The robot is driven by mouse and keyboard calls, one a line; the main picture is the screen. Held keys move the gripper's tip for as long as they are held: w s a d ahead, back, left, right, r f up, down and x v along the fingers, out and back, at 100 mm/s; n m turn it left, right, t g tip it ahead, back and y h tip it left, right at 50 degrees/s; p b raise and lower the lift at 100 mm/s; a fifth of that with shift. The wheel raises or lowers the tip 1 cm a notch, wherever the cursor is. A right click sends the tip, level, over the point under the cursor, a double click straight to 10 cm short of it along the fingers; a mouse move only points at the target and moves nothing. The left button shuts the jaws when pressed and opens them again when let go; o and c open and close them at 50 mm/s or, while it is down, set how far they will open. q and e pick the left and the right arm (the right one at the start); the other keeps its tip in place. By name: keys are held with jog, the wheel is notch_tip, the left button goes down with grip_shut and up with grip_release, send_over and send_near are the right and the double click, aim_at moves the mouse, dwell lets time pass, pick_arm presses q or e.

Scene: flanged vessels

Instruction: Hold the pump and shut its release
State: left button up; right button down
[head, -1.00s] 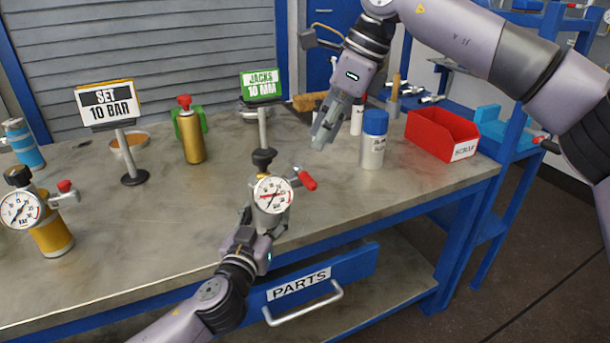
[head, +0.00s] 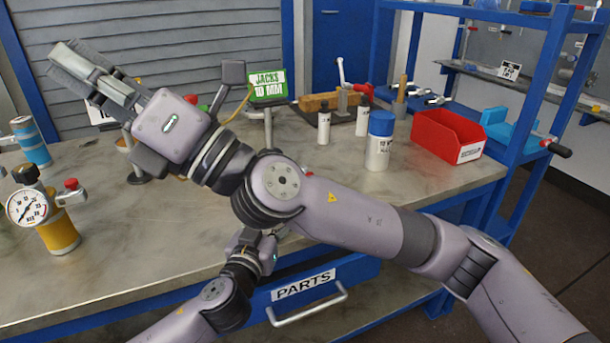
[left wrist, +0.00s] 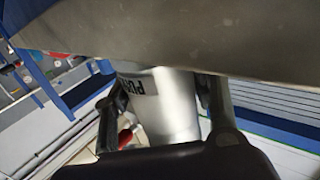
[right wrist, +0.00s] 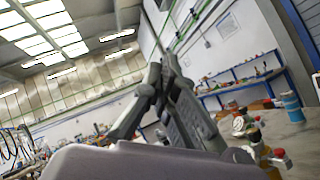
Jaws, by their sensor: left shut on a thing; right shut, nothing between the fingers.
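The pump (left wrist: 175,108) shows in the left wrist view as a silver cylinder with a partly readable label, between the fingers of my left gripper (left wrist: 160,115). My left gripper is shut on it at the table's front edge. In the head view my right arm covers the pump, its gauge and its red-handled lever. A red part (left wrist: 126,137) shows beside the cylinder in the left wrist view; I cannot tell if it is the release. My right gripper (head: 72,72) is shut and empty, raised at the upper left, well away from the pump. It also shows in the right wrist view (right wrist: 165,65).
A yellow gauge vessel (head: 58,236) with a red knob and a blue can (head: 30,143) stand at the left. A blue-capped bottle (head: 378,145) and a red bin (head: 446,134) stand at the right. The green-framed sign (head: 266,87) stands behind my right arm.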

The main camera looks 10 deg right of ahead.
jog(key=w+d+m+t+h, duration=0.3)
jog(key=d+m+t+h, duration=0.5)
jog(key=m+t, duration=0.7)
jog(key=d+f+m+g+h, duration=0.5)
jog(key=d+f+m+h, duration=0.9)
jog(key=f+m, duration=0.35)
jog(key=w+d+f, duration=0.1)
jog(key=w+f, duration=0.4)
jog(key=w, duration=0.5)
jog(key=shift+w+f+n, duration=0.15)
jog(key=shift+n, duration=0.2)
jog(key=shift+d, duration=0.2)
jog(key=shift+d+n+y, duration=0.15)
jog(key=shift+n+y, duration=0.15)
jog(key=shift+y, duration=0.3)
